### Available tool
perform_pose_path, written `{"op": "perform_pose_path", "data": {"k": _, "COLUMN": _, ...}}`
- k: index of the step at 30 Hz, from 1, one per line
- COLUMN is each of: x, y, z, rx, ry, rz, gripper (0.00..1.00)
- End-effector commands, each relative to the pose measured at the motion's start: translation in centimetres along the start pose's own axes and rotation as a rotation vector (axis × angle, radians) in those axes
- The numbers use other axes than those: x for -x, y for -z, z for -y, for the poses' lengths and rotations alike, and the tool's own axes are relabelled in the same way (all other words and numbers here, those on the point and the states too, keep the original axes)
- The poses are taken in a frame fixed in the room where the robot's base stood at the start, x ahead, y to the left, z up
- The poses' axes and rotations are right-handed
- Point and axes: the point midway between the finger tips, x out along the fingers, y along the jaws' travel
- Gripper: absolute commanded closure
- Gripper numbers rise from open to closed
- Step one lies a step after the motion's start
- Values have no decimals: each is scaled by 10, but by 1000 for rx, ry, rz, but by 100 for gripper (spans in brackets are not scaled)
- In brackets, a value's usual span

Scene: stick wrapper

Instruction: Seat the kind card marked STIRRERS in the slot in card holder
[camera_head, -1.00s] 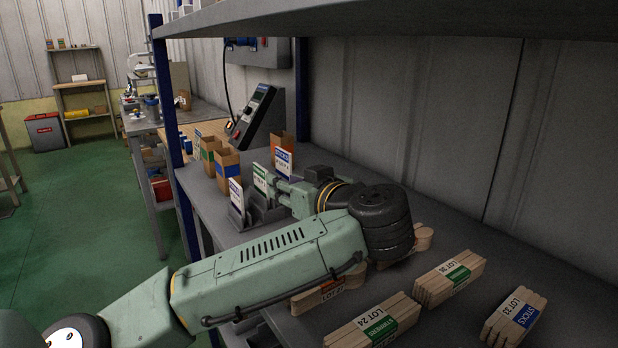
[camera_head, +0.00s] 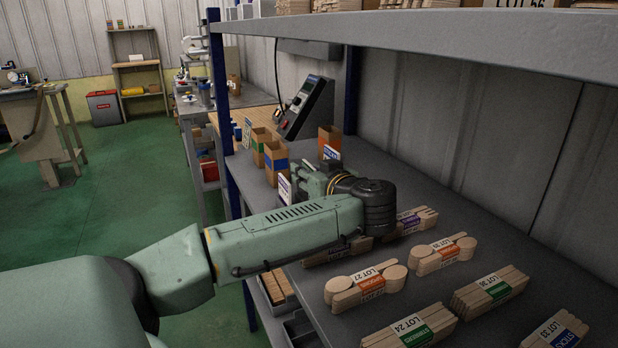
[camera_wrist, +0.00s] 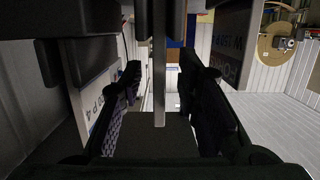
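In the wrist view my gripper (camera_wrist: 160,95) has its two dark fingers apart. A thin grey upright strip (camera_wrist: 158,75), which looks like a card seen edge-on, stands between them with a gap on each side. The STIRRERS card's green face is not visible now; my gripper (camera_head: 312,180) covers that spot in the head view. A white and blue card (camera_head: 284,189) stands left of my gripper, and a STICKS card (camera_head: 331,152) stands beyond it. In the wrist view, lettered cards flank the fingers at left (camera_wrist: 92,98) and right (camera_wrist: 225,45). The card holder is mostly hidden.
Small cartons, one with a blue band (camera_head: 276,163) and one orange (camera_head: 329,138), stand behind the cards. A dark console (camera_head: 306,105) is farther back. Several stick bundles, including LOT 24 (camera_head: 412,330) and LOT 27 (camera_head: 365,287), lie on the grey shelf. An upper shelf (camera_head: 450,35) overhangs.

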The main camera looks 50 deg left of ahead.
Motion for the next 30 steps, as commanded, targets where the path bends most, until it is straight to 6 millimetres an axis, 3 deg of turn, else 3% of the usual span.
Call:
{"op": "perform_pose_path", "data": {"k": 5, "x": 0, "y": -1, "z": 0, "rx": 0, "ry": 0, "rz": 0, "gripper": 71}}
{"op": "perform_pose_path", "data": {"k": 18, "x": 0, "y": 0, "z": 0, "rx": 0, "ry": 0, "rz": 0, "gripper": 100}}
{"op": "perform_pose_path", "data": {"k": 30, "x": 0, "y": 0, "z": 0, "rx": 0, "ry": 0, "rz": 0, "gripper": 100}}
